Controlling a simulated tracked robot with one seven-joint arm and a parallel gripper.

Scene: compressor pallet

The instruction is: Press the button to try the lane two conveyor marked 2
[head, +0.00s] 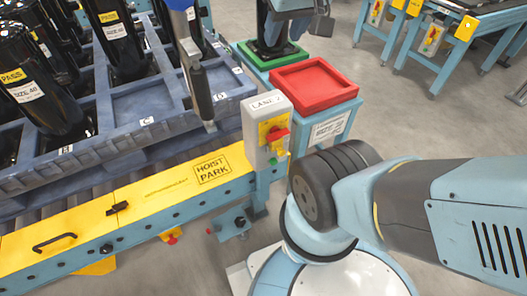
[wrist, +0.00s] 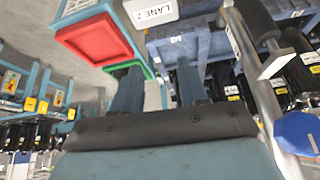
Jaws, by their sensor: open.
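A grey control box (head: 262,125) marked LANE 2 stands on a post at the end of the yellow rail. Its yellow front plate carries a red knob (head: 277,135) and a small green button (head: 273,161) below. In the wrist view the LANE 2 label (wrist: 151,11) shows at the top edge; the buttons are not visible there. My gripper (wrist: 158,80) shows in the wrist view as two blue-grey fingers, apart, with nothing seen between them. The label lies beyond the fingertips.
A red tray (head: 308,86) and green tray (head: 245,57) stand behind the box. A hanging hoist handle (head: 200,95) is close to its left. The blue pallet (head: 150,150) holds black cylinders. The yellow HOIST PARK rail (head: 150,205) runs in front. Open floor (head: 420,105) lies right.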

